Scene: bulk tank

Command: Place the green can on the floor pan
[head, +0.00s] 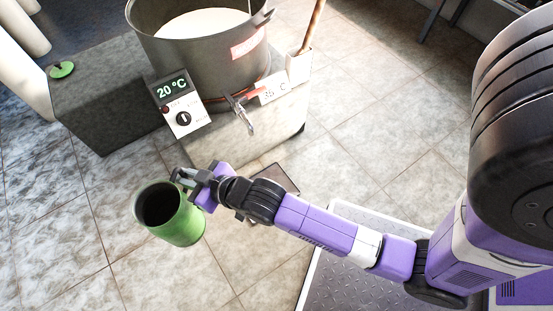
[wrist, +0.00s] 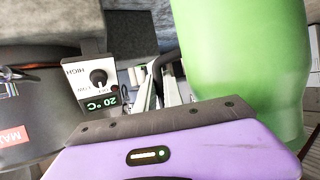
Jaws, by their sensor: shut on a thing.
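The green can (head: 178,222) is open-topped with a dark inside. It hangs tilted slightly at the left of the head view, over the tiled floor. My gripper (head: 181,178) is shut on it at its upper side near the rim. In the wrist view the can (wrist: 240,50) fills the upper right, and my gripper's fingers (wrist: 168,85) meet a dark curved part beside it. A flat dark square (head: 281,178), which looks like the floor pan, lies on the floor below the tank's tap, partly hidden behind my arm.
The steel tank (head: 205,55) holds white liquid and stands on a grey base, with a control box (head: 181,104) reading 20 °C and a tap (head: 240,113) in front. A stick stands in a white holder (head: 299,68). Tiled floor (head: 375,150) is clear right of the tank.

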